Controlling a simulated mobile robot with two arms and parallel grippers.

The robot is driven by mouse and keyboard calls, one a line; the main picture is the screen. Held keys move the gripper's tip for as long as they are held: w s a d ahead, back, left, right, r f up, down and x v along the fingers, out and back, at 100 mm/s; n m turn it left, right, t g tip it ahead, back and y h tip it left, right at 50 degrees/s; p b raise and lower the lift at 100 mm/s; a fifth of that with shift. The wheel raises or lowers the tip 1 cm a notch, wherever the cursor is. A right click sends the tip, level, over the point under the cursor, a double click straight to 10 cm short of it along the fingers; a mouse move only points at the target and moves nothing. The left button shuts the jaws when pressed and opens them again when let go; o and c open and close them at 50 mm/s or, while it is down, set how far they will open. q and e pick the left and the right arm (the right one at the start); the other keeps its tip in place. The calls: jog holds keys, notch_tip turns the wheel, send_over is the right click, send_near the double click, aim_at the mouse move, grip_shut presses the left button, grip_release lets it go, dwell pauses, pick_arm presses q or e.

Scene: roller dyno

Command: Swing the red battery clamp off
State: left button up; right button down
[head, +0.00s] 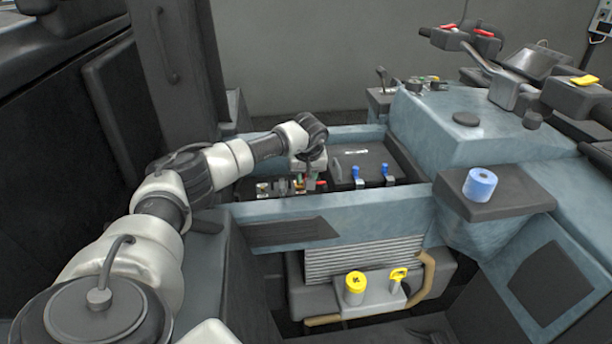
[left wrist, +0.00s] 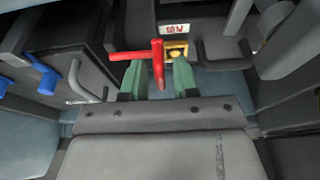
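The red battery clamp (left wrist: 157,62) shows in the left wrist view as a red upright piece with a bar reaching left. In the head view a small red part of it (head: 321,184) shows just below my left wrist. My left gripper (left wrist: 158,68) has its two green fingertips apart, one on each side of the red upright piece. Gaps appear on both sides, so it looks open around the clamp and not shut on it. In the head view my left gripper (head: 308,176) is small and partly hidden by the wrist. My right gripper is in neither view.
A black battery (head: 365,160) with blue levers (head: 355,172) stands right of my left gripper in the bay. The bay's blue-grey front wall (head: 330,206) runs before it. A blue roll (head: 480,184) sits on a ledge at right.

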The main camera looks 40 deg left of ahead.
pick_arm(q)
grip_shut()
jog(key=shift+r, duration=0.1)
